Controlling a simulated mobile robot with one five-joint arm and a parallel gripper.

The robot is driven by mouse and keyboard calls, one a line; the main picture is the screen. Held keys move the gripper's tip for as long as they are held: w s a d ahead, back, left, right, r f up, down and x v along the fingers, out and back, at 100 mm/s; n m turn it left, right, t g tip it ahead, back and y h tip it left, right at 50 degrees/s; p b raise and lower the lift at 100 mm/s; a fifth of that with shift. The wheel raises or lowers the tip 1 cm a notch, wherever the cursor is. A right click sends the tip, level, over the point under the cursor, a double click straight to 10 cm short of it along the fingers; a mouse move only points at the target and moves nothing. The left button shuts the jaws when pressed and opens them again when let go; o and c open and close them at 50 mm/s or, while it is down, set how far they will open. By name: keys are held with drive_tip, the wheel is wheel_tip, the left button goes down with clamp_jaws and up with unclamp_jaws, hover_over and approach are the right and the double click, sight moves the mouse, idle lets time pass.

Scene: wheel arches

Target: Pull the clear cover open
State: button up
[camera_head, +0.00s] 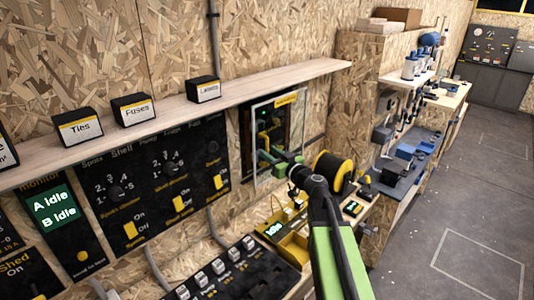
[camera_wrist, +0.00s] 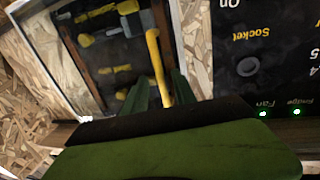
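The clear cover (camera_head: 285,100) is a pale-framed transparent panel with a yellow label on its top edge. It stands in front of a dark wall box below the shelf and looks slightly out from it, though the exact angle is hard to tell. In the wrist view the cover's pale frame (camera_wrist: 45,62) runs along the left, with box parts showing through. A yellow bar handle (camera_wrist: 153,48) reaches between the two green fingers of my gripper (camera_wrist: 160,82). My gripper (camera_head: 270,157) is at the cover's lower part in the head view. Whether the fingers press on the handle is unclear.
A black switch panel (camera_head: 150,180) is on the wall left of the cover. A wooden shelf (camera_head: 180,112) with labelled boxes runs above. A yellow-and-black reel (camera_head: 333,170) stands close right of my gripper, and a yellow tray (camera_head: 292,248) lies below. Open floor (camera_head: 450,210) is at right.

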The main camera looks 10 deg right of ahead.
drive_tip(key=shift+c, duration=0.3)
drive_tip(key=shift+a, duration=0.1)
clamp_jaws()
drive_tip(key=shift+f, duration=0.1)
idle(0.8)
